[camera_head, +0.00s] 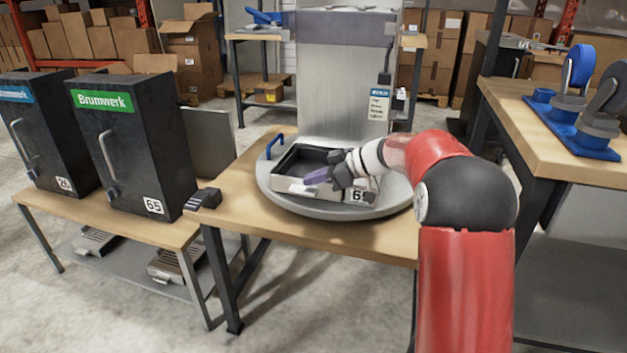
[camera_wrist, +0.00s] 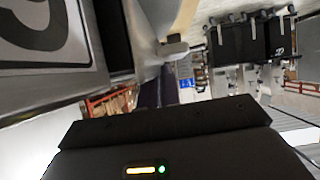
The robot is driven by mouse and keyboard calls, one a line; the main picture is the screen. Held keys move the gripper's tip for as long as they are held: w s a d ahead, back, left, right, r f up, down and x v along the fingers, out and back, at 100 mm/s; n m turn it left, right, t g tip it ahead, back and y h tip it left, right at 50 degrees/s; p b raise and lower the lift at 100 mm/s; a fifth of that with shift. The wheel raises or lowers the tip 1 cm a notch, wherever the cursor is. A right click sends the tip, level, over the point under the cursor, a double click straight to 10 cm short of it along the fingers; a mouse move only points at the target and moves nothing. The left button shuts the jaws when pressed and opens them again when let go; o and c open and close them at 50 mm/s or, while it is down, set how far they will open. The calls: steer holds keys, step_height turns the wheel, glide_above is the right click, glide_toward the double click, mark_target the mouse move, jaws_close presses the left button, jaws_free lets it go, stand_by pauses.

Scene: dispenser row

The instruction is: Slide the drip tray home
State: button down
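A dark, open, box-like tray (camera_head: 291,187) with a pale metal front sits on a round grey turntable (camera_head: 275,200). A white number tag on its front is partly covered by my gripper; I can read only a 6. In the wrist view a large tag on a grey metal face (camera_wrist: 90,70) fills the upper left. My gripper (camera_head: 328,180) is at the tray's front right, close to its rim. Purple finger parts show in both views. I cannot tell whether the fingers touch or hold the tray, nor whether they are open.
Two black dispensers, one marked 65 (camera_head: 138,140) and a blue-labelled one (camera_head: 45,130), stand on the left bench. Slotted metal trays (camera_head: 97,241) lie on its lower shelf. A blue handle (camera_head: 272,147) stands beside the turntable. A right-hand table (camera_head: 540,130) holds blue fixtures.

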steer(key=shift+w+d, duration=0.15)
steer(key=shift+w, duration=0.15)
steer(key=c, duration=1.5)
jaws_free()
steer(key=shift+c, duration=0.2)
steer(key=shift+d, duration=0.1)
